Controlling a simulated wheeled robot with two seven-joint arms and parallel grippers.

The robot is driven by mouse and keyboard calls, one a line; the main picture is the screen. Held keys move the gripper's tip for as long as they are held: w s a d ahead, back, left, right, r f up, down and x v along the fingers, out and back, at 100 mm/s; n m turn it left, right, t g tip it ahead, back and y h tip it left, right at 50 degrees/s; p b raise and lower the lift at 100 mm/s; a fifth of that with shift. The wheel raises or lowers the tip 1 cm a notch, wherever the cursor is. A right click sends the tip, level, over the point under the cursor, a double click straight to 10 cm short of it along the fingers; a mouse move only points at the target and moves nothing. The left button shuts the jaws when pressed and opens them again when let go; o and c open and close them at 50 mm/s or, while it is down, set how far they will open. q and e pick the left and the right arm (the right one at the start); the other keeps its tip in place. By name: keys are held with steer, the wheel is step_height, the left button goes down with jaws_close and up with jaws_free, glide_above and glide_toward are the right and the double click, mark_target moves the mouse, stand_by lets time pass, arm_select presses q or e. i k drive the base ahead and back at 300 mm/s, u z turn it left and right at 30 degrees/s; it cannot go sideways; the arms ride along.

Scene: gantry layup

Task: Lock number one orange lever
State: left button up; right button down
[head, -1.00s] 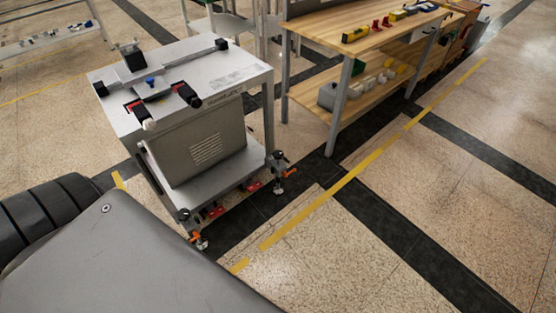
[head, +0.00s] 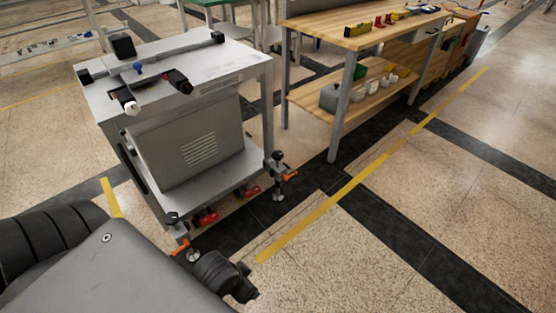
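A grey machine cart (head: 245,165) stands at the left with locking feet at its lower corners. One orange lever (head: 180,247) is on the near front foot, close to the floor. Another orange lever (head: 290,176) is on the foot at the right corner. No number is legible on either lever. My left gripper (head: 246,281), a dark shape, shows past my grey arm link, low and right of the near orange lever and apart from it in the picture. Its fingers are too unclear to tell open from shut. My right gripper is not in view.
Red parts (head: 208,218) sit under the cart's lower edge. A wooden workbench (head: 365,38) with bins and tools stands behind to the right. The floor right of the cart, with a yellow line (head: 340,195), is clear.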

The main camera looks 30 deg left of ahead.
mark_target(180, 249)
steer(key=u, duration=2.05)
steer(key=i, duration=0.85)
steer(key=z, duration=0.1)
